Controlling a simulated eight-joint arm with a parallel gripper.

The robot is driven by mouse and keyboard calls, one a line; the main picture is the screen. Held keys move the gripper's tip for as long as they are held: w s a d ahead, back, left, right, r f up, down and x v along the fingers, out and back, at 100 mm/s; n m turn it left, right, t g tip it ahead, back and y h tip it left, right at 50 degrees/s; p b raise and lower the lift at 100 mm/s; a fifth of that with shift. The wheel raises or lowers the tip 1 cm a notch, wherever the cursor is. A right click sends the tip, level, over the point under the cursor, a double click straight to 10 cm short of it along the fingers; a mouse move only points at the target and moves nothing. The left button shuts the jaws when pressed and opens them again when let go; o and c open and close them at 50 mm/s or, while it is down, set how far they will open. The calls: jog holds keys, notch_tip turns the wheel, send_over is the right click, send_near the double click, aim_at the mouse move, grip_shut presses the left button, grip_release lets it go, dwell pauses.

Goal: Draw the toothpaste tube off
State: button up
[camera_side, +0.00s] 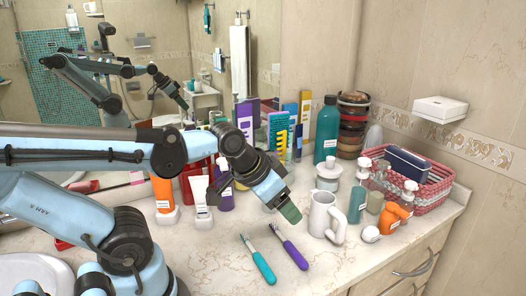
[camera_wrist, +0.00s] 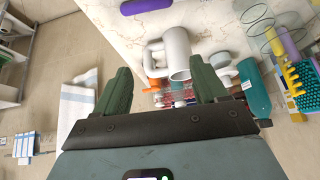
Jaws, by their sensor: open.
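A white mug (camera_wrist: 178,52) shows beyond the fingers.
The white mug (camera_side: 321,214) stands just right of my gripper. A teal toothbrush (camera_side: 262,265) and a purple one (camera_side: 290,250) lie in front. Bottles and a red-and-white basket (camera_side: 436,190) crowd the right. The front counter is mostly clear.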

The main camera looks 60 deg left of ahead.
jog(key=s+a+r+g, duration=0.1)
jog(key=a, duration=0.3)
jog(key=s+a+r+m+g, duration=0.1)
jog(key=a, duration=0.3)
jog(key=s+a+r+g+y, duration=0.1)
jog(key=a, duration=0.3)
jog(key=shift+a+r+m+g, duration=0.2)
jog(key=shift+r+m+g, duration=0.1)
jog(key=shift+g, duration=0.1)
jog(key=c, duration=0.3)
notch_tip(320, 180, up, 4)
jog(key=m+g+h, duration=0.1)
jog(key=m+g, duration=0.1)
jog(key=g, duration=0.1)
send_over(201, 198)
jog(key=a, duration=0.1)
jog(key=shift+w+f, duration=0.1)
jog(key=shift+w, duration=0.05)
jog(key=shift+f, duration=6.05)
jog(key=shift+c, duration=0.6)
jog(key=shift+r, duration=0.1)
jog(key=c, duration=0.7)
